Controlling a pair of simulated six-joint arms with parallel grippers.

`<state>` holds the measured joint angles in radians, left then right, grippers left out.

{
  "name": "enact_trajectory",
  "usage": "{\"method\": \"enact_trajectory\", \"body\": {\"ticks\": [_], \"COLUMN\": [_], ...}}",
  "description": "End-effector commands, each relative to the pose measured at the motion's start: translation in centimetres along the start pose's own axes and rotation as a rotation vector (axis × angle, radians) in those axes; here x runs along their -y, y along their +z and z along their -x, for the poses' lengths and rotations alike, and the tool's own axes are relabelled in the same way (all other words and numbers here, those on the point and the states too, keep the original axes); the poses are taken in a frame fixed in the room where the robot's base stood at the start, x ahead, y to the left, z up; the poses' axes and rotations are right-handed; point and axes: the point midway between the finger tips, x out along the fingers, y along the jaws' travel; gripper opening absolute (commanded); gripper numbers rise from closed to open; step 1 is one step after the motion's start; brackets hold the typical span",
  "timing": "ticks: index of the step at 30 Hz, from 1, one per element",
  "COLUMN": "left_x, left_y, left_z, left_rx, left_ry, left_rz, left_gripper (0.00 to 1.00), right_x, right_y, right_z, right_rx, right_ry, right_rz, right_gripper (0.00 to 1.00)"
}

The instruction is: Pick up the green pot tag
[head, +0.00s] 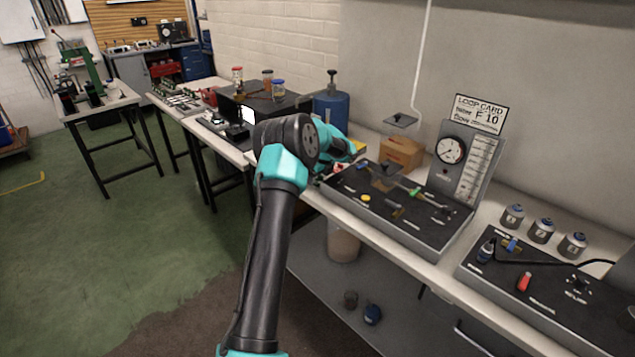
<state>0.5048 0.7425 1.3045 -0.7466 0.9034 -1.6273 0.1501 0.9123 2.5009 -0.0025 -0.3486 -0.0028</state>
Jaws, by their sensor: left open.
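A small green piece (414,192) shows on the dark tool tray (343,207) on the bench. It is too small to tell for sure that it is the green pot tag. My left arm reaches up from the bottom and bends right over the bench. My right gripper is out of view.
A gauge panel with a loop card (480,114) stands behind the tray. A cardboard box (401,153) and a blue canister (331,108) stand behind my arm. Several small pots (541,230) and a second dark tray (500,300) are to the right.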

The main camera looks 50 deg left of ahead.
Motion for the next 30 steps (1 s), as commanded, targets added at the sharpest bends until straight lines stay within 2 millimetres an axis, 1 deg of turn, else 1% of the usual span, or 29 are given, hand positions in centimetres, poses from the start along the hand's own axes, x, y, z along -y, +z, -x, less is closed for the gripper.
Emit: {"method": "enact_trajectory", "body": {"ticks": [3,17,30], "left_x": [-0.02,0.00,0.00], "left_y": [0.03,0.00,0.00], "left_z": [-0.65,-0.63,-0.63], "left_rx": [0.000,0.000,0.000], "left_ry": [0.000,0.000,0.000], "left_rz": [0.000,0.000,0.000], "left_gripper": [0.78,0.77,0.35], "right_x": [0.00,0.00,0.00], "right_y": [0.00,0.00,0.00], "right_z": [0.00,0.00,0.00], "right_rx": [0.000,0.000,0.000], "right_ry": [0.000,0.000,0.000], "right_rz": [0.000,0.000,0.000], "right_gripper": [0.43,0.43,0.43]}}
